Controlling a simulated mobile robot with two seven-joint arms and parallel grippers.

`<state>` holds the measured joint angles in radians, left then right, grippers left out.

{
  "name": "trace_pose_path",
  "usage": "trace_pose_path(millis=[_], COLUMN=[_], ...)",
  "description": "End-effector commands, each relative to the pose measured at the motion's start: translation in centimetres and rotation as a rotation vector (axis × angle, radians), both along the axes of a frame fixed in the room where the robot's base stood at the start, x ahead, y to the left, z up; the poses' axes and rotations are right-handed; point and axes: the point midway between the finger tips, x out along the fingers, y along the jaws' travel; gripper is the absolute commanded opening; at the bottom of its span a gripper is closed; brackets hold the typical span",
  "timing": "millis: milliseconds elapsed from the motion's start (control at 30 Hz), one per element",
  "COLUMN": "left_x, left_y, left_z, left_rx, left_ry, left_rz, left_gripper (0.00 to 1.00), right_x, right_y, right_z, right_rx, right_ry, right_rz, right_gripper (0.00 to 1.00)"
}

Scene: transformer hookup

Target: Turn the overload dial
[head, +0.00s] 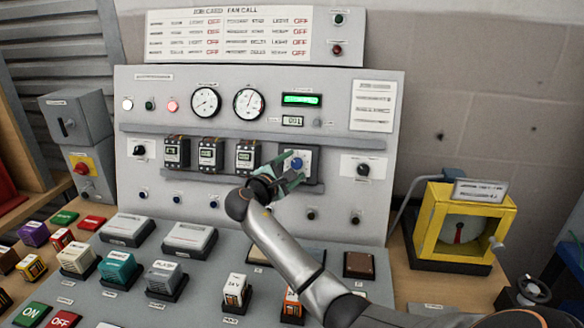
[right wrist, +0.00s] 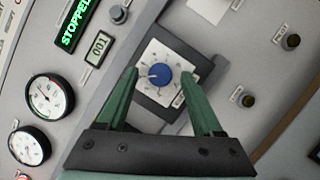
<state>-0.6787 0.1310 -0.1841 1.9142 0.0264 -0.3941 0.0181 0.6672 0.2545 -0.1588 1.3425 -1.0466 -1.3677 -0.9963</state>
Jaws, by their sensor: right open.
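The overload dial is a round blue knob (head: 297,163) on a white square plate, at the right end of the row of modules on the upright grey panel. In the right wrist view the blue knob (right wrist: 159,75) has a light pointer mark toward its left. My right gripper (head: 284,178) is at the panel in front of the dial. In the right wrist view its two green fingers (right wrist: 162,85) are spread apart on either side of the plate's lower part, with the knob between and just beyond the tips. Contact cannot be told. My left gripper is not in view.
Three breaker-like modules (head: 208,153) sit left of the dial on a rail. Black knobs (head: 363,169) and small buttons are around it. The display (right wrist: 75,22) reads STOPPED. A yellow-framed gauge (head: 462,228) stands on the right. Several blocks sit on the sloped desk below.

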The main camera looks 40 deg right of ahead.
Motion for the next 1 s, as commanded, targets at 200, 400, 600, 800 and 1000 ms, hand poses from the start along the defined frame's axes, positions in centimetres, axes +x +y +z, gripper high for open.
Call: trace_pose_path(millis=[200,400,600,800,1000], left_x=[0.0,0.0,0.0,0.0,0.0], left_y=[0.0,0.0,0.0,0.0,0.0], left_z=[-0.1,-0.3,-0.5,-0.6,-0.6], left_rx=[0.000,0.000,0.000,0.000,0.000], left_ry=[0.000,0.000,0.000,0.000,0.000], left_rz=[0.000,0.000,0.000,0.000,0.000], left_gripper=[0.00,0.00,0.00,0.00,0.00], right_x=[-0.4,-1.9,-3.4,-4.2,-4.5], right_y=[1.3,5.1,8.9,11.2,11.6], right_z=[0.0,0.4,0.8,1.1,1.2], right_rx=[0.002,0.002,0.002,0.001,0.000], right_ry=[0.000,-0.001,-0.001,0.000,0.000], right_rz=[0.003,0.005,0.002,0.002,-0.001], right_gripper=[0.68,0.68,0.68,0.68,0.68])
